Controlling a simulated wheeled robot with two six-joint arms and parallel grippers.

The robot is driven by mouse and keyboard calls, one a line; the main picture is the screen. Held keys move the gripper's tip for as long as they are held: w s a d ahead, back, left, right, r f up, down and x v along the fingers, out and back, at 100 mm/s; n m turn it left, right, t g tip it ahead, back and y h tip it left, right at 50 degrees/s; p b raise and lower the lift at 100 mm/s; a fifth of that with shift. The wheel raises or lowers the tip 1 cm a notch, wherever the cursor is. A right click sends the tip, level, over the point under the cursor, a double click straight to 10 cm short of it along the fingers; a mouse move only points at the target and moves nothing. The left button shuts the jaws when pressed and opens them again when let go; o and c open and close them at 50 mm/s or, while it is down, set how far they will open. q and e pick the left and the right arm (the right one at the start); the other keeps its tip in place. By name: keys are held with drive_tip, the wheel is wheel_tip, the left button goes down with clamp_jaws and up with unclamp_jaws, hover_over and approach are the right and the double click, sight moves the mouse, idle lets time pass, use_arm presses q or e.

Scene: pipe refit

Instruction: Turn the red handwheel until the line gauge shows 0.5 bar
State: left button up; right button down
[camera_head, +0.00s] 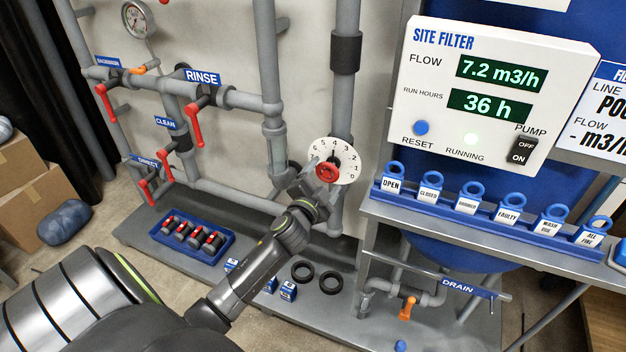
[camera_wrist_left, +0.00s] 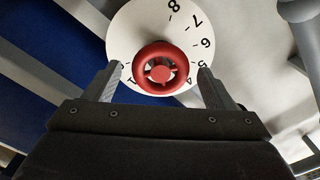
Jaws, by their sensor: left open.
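The red handwheel (camera_head: 327,172) sits in front of a round white numbered dial (camera_head: 345,152) on the grey pipework. My left gripper (camera_head: 312,182) is at the handwheel's lower left in the head view. In the left wrist view the handwheel (camera_wrist_left: 161,69) lies ahead, between and beyond the open fingertips of my left gripper (camera_wrist_left: 160,78), and it looks untouched. The round line gauge (camera_head: 137,17) is at the top left; its reading is too small to tell. My right gripper is not in view.
The Site Filter panel (camera_head: 488,92) shows 7.2 m3/h. A shelf with several blue-ringed tags (camera_head: 468,202) stands right of the dial. Red-handled valves (camera_head: 195,121) are at the left. A blue tray (camera_head: 190,237) and black rings (camera_head: 330,282) lie on the base below.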

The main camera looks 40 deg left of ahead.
use_arm(q)
drive_tip(key=v, duration=1.7)
drive_tip(key=shift+b, duration=0.4)
drive_tip(key=shift+a, duration=0.1)
drive_tip(key=s+a+f+n+g+h+p, duration=0.15)
drive_tip(key=s+f+g, duration=0.25)
drive_tip(key=f, duration=1.1)
drive_tip(key=s+f+n+g+p, duration=0.25)
drive_tip(key=s+f+g, duration=0.25)
drive_tip(key=f, duration=1.1)
drive_tip(key=s+d+f+n+g+p, duration=0.1)
drive_tip(key=s+f, duration=0.3)
drive_tip(key=s, duration=0.4)
drive_tip(key=s+d+f+n+g+h+p, duration=0.1)
drive_tip(key=s+d+f+g+p, duration=0.1)
drive_tip(key=s+f, duration=0.3)
drive_tip(key=s+d+f+n+g+h+p, duration=0.1)
drive_tip(key=s+f+g, duration=0.3)
drive_tip(key=s, duration=0.8)
drive_tip(key=shift+s+d+f+n, duration=0.15)
drive_tip(key=shift+d+f+n, duration=0.15)
drive_tip(key=shift+n, duration=0.2)
drive_tip(key=shift+a, duration=0.1)
